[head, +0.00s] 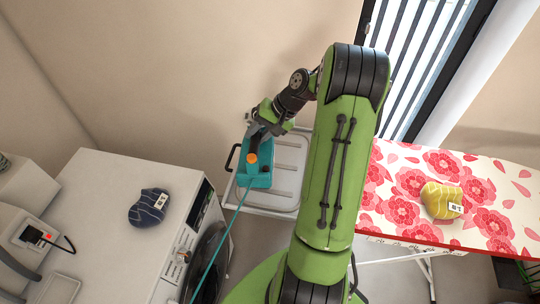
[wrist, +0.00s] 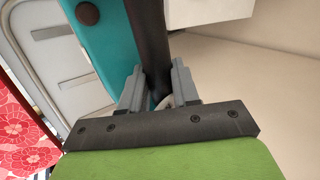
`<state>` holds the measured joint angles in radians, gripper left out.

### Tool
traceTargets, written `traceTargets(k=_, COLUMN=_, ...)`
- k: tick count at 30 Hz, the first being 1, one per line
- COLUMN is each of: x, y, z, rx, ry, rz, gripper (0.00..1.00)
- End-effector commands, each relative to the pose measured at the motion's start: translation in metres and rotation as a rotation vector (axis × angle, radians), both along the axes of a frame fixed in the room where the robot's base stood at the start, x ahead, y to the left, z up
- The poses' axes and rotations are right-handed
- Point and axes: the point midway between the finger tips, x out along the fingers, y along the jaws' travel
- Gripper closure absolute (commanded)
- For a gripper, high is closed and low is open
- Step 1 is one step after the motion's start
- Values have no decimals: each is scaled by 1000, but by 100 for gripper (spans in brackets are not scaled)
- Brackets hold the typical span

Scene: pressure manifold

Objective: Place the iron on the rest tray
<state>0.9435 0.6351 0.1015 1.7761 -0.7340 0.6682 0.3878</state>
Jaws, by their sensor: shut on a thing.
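The iron (head: 260,179) has a teal body, an orange knob and a teal cord running down toward the lower left. My gripper (head: 256,131) is shut on the iron's dark handle. In the wrist view, my gripper's two grey fingers (wrist: 157,88) clasp the dark handle, with the iron's teal body (wrist: 103,35) beside it. The rest tray (head: 291,158) is a pale grey metal tray with raised panels. The iron is over the tray's left part in the head view; I cannot tell if it touches. The tray also shows in the wrist view (wrist: 50,62).
A white washing machine (head: 105,195) stands at left with a dark blue striped bundle (head: 148,207) on top. A floral ironing board (head: 400,165) at right carries a yellow bundle (head: 440,201). My green arm covers the tray's right side.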

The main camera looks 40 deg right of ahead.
Motion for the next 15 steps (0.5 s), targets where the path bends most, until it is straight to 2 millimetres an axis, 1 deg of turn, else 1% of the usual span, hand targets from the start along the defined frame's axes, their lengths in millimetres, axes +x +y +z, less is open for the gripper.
traceTargets(k=1, x=-6, y=-15, z=1, rx=1, ry=-5, rz=-37, gripper=100)
traceTargets(k=3, x=-13, y=-32, z=-2, rx=4, ry=-7, rz=-79, gripper=100)
traceTargets(k=6, x=-21, y=-48, z=-5, rx=5, ry=-9, rz=-120, gripper=100)
traceTargets(k=8, x=-25, y=-54, z=-7, rx=5, ry=-9, rz=-135, gripper=100)
traceTargets(k=11, x=-27, y=-57, z=-18, rx=9, ry=-8, rz=-144, gripper=100)
traceTargets(k=15, x=-27, y=-56, z=-47, rx=11, ry=-5, rz=-142, gripper=100)
